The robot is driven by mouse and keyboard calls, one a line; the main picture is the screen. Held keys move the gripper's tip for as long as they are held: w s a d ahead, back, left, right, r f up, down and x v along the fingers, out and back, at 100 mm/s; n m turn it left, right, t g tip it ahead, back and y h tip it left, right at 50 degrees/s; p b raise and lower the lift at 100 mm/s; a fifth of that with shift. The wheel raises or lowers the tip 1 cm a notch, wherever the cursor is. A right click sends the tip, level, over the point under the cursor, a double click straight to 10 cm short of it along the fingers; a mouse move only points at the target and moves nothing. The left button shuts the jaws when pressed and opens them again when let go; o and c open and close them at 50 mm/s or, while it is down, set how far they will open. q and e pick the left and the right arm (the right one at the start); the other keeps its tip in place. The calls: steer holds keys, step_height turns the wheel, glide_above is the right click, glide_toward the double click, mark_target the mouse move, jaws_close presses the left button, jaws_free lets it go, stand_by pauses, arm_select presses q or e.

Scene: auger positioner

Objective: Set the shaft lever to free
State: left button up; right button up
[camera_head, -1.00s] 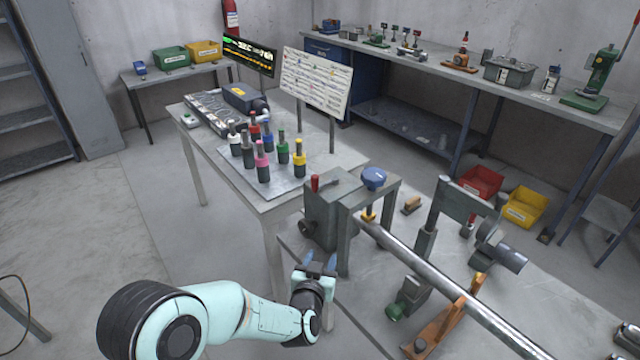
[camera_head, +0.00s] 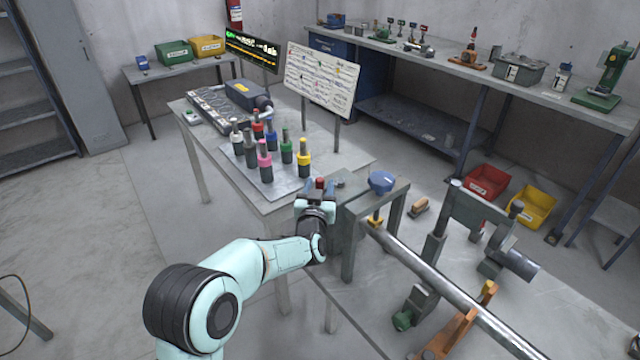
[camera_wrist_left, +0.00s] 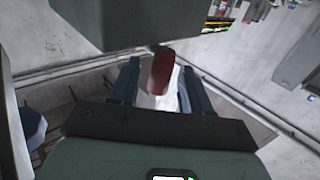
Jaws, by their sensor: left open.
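The shaft lever has a red handle (camera_head: 320,182) and sits on top of the grey housing (camera_head: 350,215) at the near end of the bench. In the left wrist view the red handle (camera_wrist_left: 161,72) shows between the two fingers, with a gap on both sides. My left gripper (camera_head: 318,190) is open around or just beside the handle; contact cannot be made out. Its fingers (camera_wrist_left: 160,88) also show in the left wrist view. The lever's base is mostly hidden behind the gripper and housing. My right gripper is not in view.
A blue knob (camera_head: 382,182) stands on the housing frame, right of the lever. A long steel shaft (camera_head: 440,270) runs right from the housing. Several coloured-collar tools stand on a plate (camera_head: 290,186) behind the gripper. Open floor lies to the left.

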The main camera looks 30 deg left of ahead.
arm_select(q)
steer(key=shift+w+a, duration=0.25)
steer(key=shift+w, duration=0.3)
jaws_close()
